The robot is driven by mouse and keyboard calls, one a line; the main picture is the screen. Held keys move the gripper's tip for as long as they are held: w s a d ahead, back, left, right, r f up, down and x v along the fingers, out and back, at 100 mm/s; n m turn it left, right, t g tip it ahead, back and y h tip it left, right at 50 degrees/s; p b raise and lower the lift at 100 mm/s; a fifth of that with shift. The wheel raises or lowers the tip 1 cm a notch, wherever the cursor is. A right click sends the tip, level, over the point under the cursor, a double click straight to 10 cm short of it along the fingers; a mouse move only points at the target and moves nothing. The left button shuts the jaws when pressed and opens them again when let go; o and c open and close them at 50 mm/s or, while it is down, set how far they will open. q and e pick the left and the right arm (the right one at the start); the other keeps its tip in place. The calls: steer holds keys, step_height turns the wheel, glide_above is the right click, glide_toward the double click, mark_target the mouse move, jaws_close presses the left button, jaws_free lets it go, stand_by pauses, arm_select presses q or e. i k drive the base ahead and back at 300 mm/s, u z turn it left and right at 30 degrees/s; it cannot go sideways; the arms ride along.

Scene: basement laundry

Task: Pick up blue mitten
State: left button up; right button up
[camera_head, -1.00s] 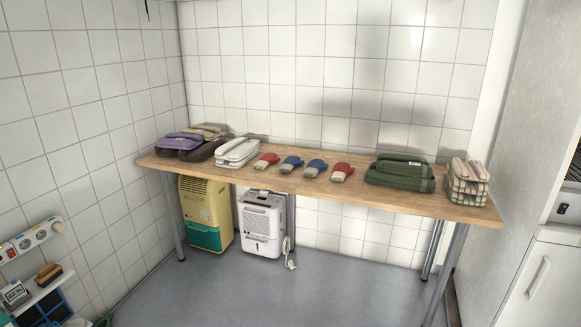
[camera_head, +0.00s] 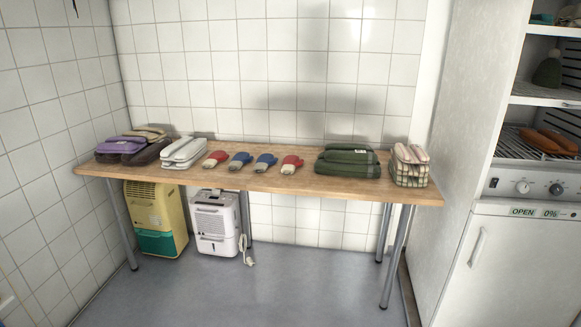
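Two blue mittens with pale cuffs lie on the wooden table (camera_head: 330,188) against the tiled wall. The left blue mitten (camera_head: 241,158) lies beside a red mitten (camera_head: 215,157). The right blue mitten (camera_head: 265,160) lies beside another red mitten (camera_head: 291,162). The four-piece row lies flat with small gaps between the mittens. Neither of my grippers shows in the head view.
Folded purple and brown items (camera_head: 122,147), a white folded item (camera_head: 184,152), a green folded stack (camera_head: 347,163) and a checked bundle (camera_head: 410,170) share the table. A yellow unit (camera_head: 155,212) and a white unit (camera_head: 215,222) stand underneath. A cabinet (camera_head: 500,255) is at right. Floor in front is clear.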

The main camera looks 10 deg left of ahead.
mark_target(241, 158)
steer(key=u, duration=0.8)
steer(key=i, duration=0.9)
steer(key=u, duration=0.6)
steer(key=i, duration=1.05)
steer(key=z, duration=0.45)
